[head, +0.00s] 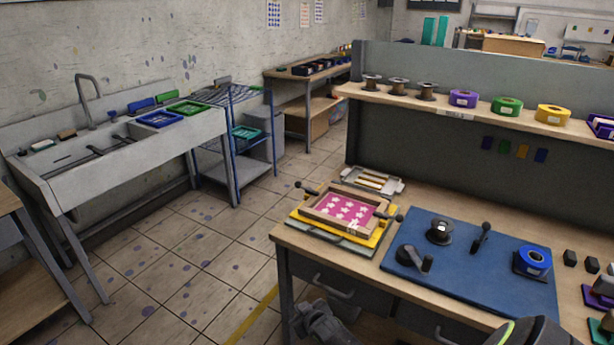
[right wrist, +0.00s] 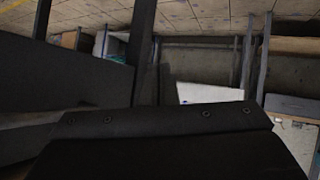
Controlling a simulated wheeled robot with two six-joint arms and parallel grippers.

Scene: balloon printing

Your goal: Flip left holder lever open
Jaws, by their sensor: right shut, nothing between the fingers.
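A wooden print frame (head: 325,210) with a pink, white-starred panel (head: 342,208) lies on a yellow base (head: 362,240) at the table's left end. A black-knobbed left lever (head: 306,188) sticks out at the frame's far left corner. A similar right lever (head: 390,217) sits at its right side. Which way the levers are latched is too small to tell. My right gripper (head: 322,320) is low, in front of the table's drawers and below the frame, apart from both levers. It is shut and empty. My left gripper is not in view.
A blue mat (head: 455,275) right of the frame carries a black spool (head: 439,231), a blue tape roll (head: 533,261) and black lever-like parts. A pale rack (head: 372,181) stands behind the frame. The table's front edge and drawer handles (head: 333,287) are close to my gripper.

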